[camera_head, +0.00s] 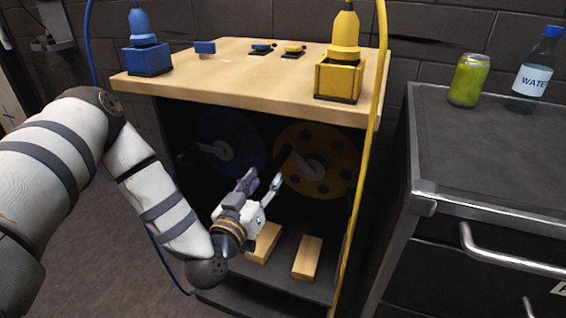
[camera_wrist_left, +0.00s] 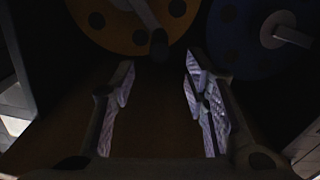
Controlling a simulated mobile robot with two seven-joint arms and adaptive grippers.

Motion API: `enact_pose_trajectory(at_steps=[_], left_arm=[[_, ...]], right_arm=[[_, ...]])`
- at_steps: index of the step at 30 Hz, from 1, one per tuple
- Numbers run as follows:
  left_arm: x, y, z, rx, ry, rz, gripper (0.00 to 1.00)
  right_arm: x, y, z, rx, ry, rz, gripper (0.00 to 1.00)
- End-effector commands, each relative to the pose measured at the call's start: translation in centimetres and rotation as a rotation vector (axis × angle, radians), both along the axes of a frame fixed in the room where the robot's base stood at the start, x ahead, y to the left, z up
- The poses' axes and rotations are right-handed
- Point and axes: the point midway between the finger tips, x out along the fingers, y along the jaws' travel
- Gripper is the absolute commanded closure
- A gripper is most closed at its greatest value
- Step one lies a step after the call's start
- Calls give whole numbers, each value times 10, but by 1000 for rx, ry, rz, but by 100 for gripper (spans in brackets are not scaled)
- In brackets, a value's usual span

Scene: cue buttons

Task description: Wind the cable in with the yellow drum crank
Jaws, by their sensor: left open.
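The yellow drum (camera_head: 340,155) with round holes sits in the dark cabinet beneath the wooden top. Its crank (camera_head: 314,170) has a light arm and a dark handle. My left gripper (camera_head: 264,180) is open and empty, in front of the cabinet opening, left of and a little below that crank. In the left wrist view the yellow drum (camera_wrist_left: 98,20) is at upper left, and the dark crank handle (camera_wrist_left: 158,44) shows just beyond the gap between the open fingertips (camera_wrist_left: 158,70). The yellow cable (camera_head: 368,130) hangs down the cabinet's right side. My right gripper is out of view.
A blue drum (camera_head: 238,132) with its crank sits left of the yellow one. Wooden blocks (camera_head: 307,258) lie on the shelf below. Yellow (camera_head: 340,78) and blue (camera_head: 149,58) plug holders and small buttons (camera_head: 293,50) are on top. A grey cabinet (camera_head: 480,140) stands right.

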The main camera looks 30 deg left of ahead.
Motion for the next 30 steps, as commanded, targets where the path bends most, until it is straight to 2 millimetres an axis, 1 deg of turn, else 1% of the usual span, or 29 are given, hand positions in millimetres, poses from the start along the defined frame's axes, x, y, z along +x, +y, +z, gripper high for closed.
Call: enact_pose_trajectory(at_steps=[1, 6, 9, 12, 16, 23, 24, 26, 27, 28, 29, 30], left_arm=[[12, 3, 1, 2, -3, 1, 59], [55, 13, -1, 1, 1, 1, 59], [76, 18, -2, 0, 4, 0, 59], [90, 21, -2, 0, 6, -1, 59], [98, 23, -1, -2, 6, -3, 59], [99, 23, -1, -2, 7, -3, 59], [99, 23, -1, -2, 7, -3, 68], [99, 23, -1, -2, 7, -3, 81], [99, 23, -1, -2, 7, -3, 90], [99, 23, -1, -2, 7, -3, 97], [99, 23, -1, -2, 7, -3, 100], [99, 23, -1, -2, 7, -3, 100]], right_arm=[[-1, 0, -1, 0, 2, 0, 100], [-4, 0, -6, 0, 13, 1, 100], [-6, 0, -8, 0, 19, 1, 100], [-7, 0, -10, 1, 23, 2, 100], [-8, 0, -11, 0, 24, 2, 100], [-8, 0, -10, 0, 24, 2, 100], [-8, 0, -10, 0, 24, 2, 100], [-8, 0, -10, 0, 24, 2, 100], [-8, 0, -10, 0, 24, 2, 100], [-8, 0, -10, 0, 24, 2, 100], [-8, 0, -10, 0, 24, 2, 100], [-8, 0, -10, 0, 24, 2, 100]])
